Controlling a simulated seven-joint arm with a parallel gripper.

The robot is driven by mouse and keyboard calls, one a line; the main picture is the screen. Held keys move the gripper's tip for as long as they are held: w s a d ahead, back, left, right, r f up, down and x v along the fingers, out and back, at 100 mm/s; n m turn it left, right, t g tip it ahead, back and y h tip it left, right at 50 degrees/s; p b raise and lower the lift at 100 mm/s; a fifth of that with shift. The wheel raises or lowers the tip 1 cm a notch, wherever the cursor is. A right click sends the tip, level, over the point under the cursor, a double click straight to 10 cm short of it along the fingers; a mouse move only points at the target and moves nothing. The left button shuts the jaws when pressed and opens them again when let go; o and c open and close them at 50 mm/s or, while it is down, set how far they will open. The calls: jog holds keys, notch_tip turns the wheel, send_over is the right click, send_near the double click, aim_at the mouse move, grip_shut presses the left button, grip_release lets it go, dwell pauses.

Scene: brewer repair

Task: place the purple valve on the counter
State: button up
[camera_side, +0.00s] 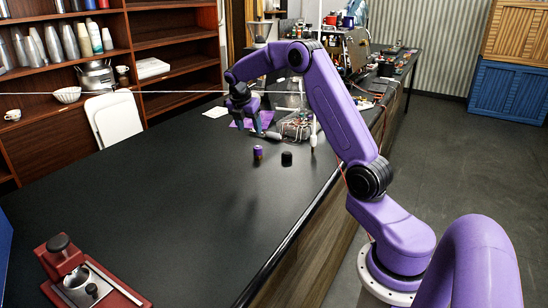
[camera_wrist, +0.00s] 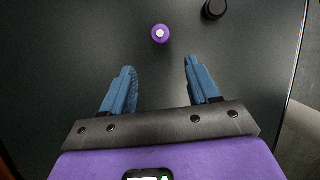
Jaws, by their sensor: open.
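The purple valve (camera_side: 258,152) is a small purple and dark cylinder standing upright on the black counter (camera_side: 150,200). In the wrist view the valve (camera_wrist: 160,34) shows from above as a purple disc with a pale centre, ahead of the fingers and roughly in line with the gap between them. My gripper (camera_side: 257,126) is above the counter near the valve, apart from it. In the wrist view my gripper (camera_wrist: 158,85) has its two blue fingers spread wide with nothing between them.
A small black cylinder (camera_side: 287,158) stands right of the valve and also shows in the wrist view (camera_wrist: 214,9). A purple sheet (camera_side: 247,119) and a wire-framed device (camera_side: 297,126) lie behind. A red machine (camera_side: 80,275) sits at the front left. The middle counter is clear.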

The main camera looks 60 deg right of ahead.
jog(key=s+a+r+m+y, duration=0.1)
jog(key=s+a, duration=0.3)
jog(key=a, duration=0.5)
jog(key=s+a+r+m+t+y, duration=0.1)
jog(key=s+a, duration=0.4)
jog(key=a, duration=0.5)
jog(key=s+a+r+m+y, duration=0.1)
jog(key=s+a, duration=0.3)
jog(key=a, duration=0.5)
jog(key=s+a+f+m+y, duration=0.1)
jog(key=s+a, duration=0.1)
jog(key=s, duration=1)
jog(key=s+a+f+m+g, duration=0.1)
jog(key=s+a+f+m, duration=0.1)
jog(key=s, duration=1.1)
jog(key=shift+a+f+m+y, duration=0.2)
jog(key=shift+a+m+y, duration=0.1)
jog(key=shift+a+y, duration=0.15)
